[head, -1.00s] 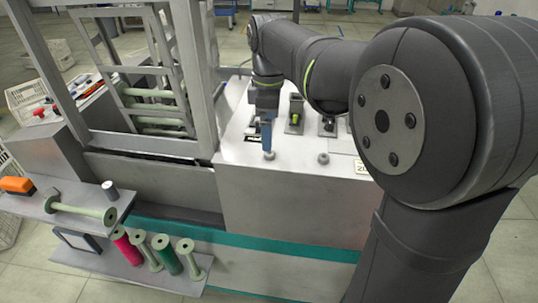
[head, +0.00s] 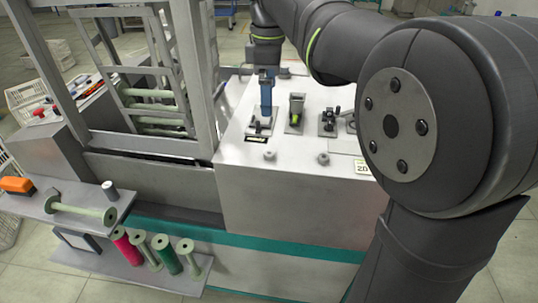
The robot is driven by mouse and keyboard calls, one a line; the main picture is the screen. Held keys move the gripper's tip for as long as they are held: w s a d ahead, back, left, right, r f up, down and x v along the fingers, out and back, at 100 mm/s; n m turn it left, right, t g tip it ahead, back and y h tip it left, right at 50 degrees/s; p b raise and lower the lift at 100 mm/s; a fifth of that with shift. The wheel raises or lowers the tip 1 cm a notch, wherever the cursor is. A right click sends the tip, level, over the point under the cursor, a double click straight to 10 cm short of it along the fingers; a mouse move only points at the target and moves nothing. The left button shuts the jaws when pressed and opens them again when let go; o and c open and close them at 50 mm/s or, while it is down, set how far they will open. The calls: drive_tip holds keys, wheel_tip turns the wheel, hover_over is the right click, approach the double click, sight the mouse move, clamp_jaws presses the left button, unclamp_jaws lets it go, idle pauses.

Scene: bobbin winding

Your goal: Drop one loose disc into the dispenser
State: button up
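Two small grey round pieces, which look like discs, sit on the metal bench top near its front edge, a left one (head: 270,155) and a right one (head: 323,158). My gripper (head: 265,108) has blue fingers and points down, farther back than the left disc. It appears over or just in front of a dark-and-grey fixture (head: 258,127) on the bench. The two fingers cannot be told apart, and no disc shows between them. Which fixture is the dispenser is unclear.
More fixtures stand to the right, one with a yellow-green part (head: 295,112) and a black one (head: 328,122). A metal frame (head: 205,70) rises left of the bench (head: 290,190). A lower-left shelf (head: 75,215) holds a spool; the front bench top is mostly clear.

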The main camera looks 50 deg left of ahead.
drive_tip(key=shift+r, duration=0.45)
drive_tip(key=c, duration=1.3)
drive_tip(key=m, duration=3.1)
hover_over(269, 153)
wheel_tip(269, 153, down, 8)
drive_tip(key=m, duration=0.2)
drive_tip(key=f+m, duration=0.1)
drive_tip(key=m, duration=0.2)
drive_tip(key=shift+w+f, duration=0.1)
drive_tip(key=shift+f, duration=3.75)
